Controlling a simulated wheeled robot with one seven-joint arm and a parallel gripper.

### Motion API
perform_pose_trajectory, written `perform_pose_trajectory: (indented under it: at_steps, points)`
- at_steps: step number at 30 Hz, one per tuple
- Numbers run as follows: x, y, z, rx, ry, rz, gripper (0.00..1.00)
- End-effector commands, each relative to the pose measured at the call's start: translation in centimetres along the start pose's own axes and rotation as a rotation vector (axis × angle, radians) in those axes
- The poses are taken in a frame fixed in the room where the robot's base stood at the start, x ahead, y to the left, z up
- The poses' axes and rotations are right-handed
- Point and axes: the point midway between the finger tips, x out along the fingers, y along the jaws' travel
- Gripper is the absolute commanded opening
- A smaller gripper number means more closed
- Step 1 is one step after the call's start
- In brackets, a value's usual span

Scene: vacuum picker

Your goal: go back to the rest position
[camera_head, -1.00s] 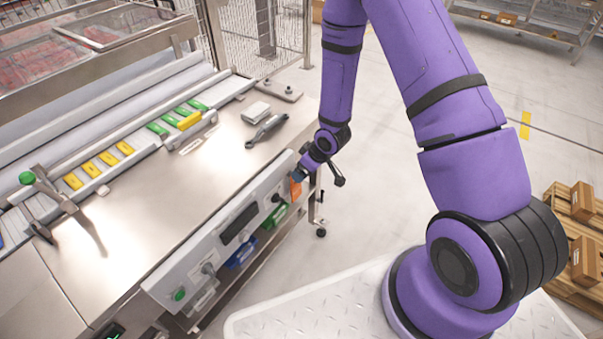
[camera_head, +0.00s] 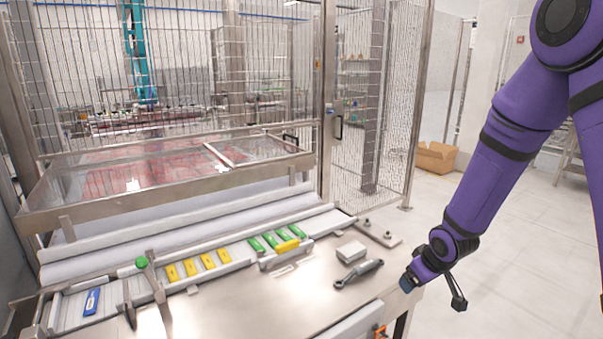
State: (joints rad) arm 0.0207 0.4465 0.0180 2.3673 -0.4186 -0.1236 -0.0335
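My purple arm comes down from the upper right. My gripper (camera_head: 407,284) is at its lower end, small and dark, beside the right end of the steel worktop (camera_head: 240,310). I cannot tell whether its fingers are open or shut, and I see nothing held in it. An orange thing (camera_head: 380,331) shows below it at the worktop's front, partly cut off by the picture's lower edge.
On the worktop lie a grey wrench-like tool (camera_head: 358,273) and a pale grey block (camera_head: 351,252). A rail behind holds yellow, green and blue packs. A green-knobbed lever (camera_head: 150,279) stands at left. A mesh fence (camera_head: 375,110) stands behind.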

Motion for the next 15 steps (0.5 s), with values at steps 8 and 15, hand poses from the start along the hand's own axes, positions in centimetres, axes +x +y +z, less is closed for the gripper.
perform_pose_trajectory:
  at_steps: [8, 15]
  points:
    - [-9.6, 1.4, -1.2, 0.083, -0.009, 0.083, 0.88]
    - [-17.4, 1.4, -0.5, 0.166, -0.014, 0.125, 0.88]
